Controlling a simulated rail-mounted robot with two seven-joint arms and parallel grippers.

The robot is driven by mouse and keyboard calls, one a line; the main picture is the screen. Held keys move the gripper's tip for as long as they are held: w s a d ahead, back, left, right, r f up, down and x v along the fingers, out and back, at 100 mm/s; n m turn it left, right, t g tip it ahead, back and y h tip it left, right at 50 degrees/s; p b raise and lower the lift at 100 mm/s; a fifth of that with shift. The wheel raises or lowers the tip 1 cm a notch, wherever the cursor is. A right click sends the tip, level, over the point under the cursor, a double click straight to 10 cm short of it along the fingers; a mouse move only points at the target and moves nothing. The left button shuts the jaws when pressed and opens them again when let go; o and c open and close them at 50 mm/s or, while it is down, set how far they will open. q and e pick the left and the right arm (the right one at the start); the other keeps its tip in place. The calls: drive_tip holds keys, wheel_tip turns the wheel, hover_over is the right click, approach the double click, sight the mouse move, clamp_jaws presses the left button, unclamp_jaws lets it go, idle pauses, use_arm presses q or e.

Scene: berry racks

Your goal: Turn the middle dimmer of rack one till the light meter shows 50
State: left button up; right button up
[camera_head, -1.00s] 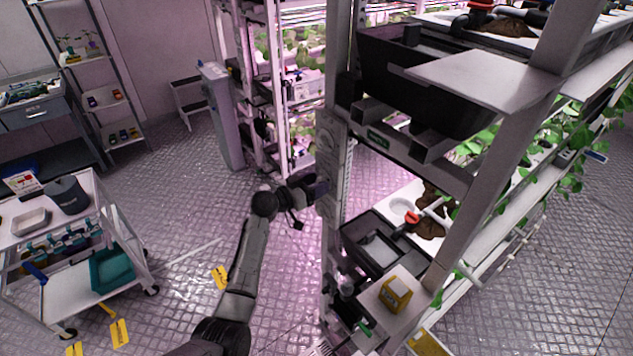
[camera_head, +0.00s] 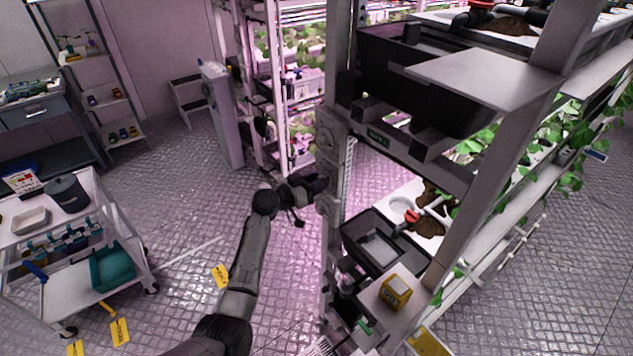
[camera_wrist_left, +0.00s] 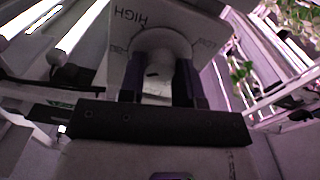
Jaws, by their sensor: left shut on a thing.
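The dimmer panel (camera_head: 328,150) is a pale strip with round dials on the near post of the rack. My left gripper (camera_head: 318,186) reaches it from the left at one of the lower dials. In the left wrist view, a pale round knob (camera_wrist_left: 158,50) sits on a plate marked HIGH and LOW. The left gripper's dark fingers (camera_wrist_left: 160,82) are shut on the knob, one on each side. A yellow box-like device (camera_head: 395,292) stands on the rack's lower white shelf. It may be the light meter; its reading is too small to tell. My right gripper is out of view.
A white cart (camera_head: 60,300) with a grey pot (camera_head: 66,192) and a teal bin (camera_head: 112,268) stands at left. Black tubs (camera_head: 380,245) and plants fill the rack at right. Yellow tags (camera_head: 120,331) lie on the floor. Floor between cart and rack is largely clear.

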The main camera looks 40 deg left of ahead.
use_arm(q)
drive_tip(key=n+p, duration=0.3)
drive_tip(key=n, duration=1.8)
drive_tip(key=shift+f+n, duration=0.1)
drive_tip(key=shift+n, duration=0.3)
drive_tip(key=shift+p, duration=0.3)
drive_tip(key=o, duration=0.9)
